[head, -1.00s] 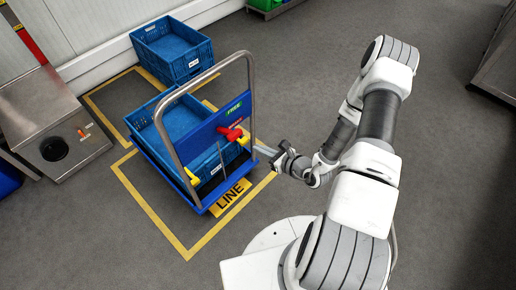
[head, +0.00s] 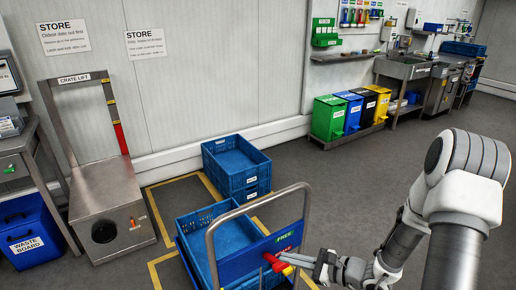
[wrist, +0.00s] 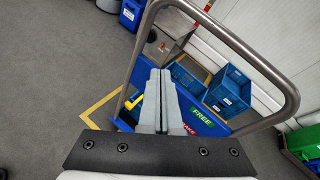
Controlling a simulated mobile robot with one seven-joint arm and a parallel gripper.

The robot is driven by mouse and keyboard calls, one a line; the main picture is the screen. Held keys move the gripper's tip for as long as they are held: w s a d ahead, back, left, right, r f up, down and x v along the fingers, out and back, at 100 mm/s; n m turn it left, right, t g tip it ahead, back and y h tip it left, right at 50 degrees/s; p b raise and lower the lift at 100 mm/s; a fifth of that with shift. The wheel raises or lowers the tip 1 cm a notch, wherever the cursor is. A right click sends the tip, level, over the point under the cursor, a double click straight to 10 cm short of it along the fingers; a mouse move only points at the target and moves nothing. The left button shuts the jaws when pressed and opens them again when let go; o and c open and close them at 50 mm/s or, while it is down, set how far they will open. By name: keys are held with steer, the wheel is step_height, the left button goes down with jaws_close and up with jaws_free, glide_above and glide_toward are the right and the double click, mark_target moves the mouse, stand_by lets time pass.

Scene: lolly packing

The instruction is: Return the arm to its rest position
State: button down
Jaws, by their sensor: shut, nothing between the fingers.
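My gripper (head: 297,258) is at the lower middle of the head view, at the right side of a blue trolley (head: 248,268) with a bent metal push handle (head: 211,247). Its fingers point left toward the red lever (head: 277,262) on the trolley's panel; whether they touch it I cannot tell. In the wrist view the two grey fingers (wrist: 157,95) lie together with nothing between them. The panel behind them carries a green FREE label (wrist: 201,118). My arm comes in from the right, bent at the elbow.
A blue crate (head: 205,215) rides on the trolley. Stacked blue crates (head: 250,180) stand behind it inside yellow floor lines. A steel crate lift (head: 108,195) is on the left. Coloured bins (head: 327,122) line the back wall. The grey floor (head: 350,190) between bins and trolley is clear.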

steer(key=s+a+r+n+g+h, duration=0.35)
steer(key=s+r+n+g, duration=0.35)
steer(key=s+r+n, duration=0.55)
steer(key=s+d+r+n+t+h, duration=0.2)
steer(key=s+d+r+n+h, duration=0.1)
steer(key=r, duration=0.4)
steer(key=s+d+r+n+t+h, duration=0.3)
steer(key=s+d+r+n+h, duration=0.1)
steer(key=r, duration=0.3)
steer(key=shift+d+n+h, duration=0.55)
steer(key=shift+d+h, duration=0.2)
steer(key=shift+d, duration=0.15)
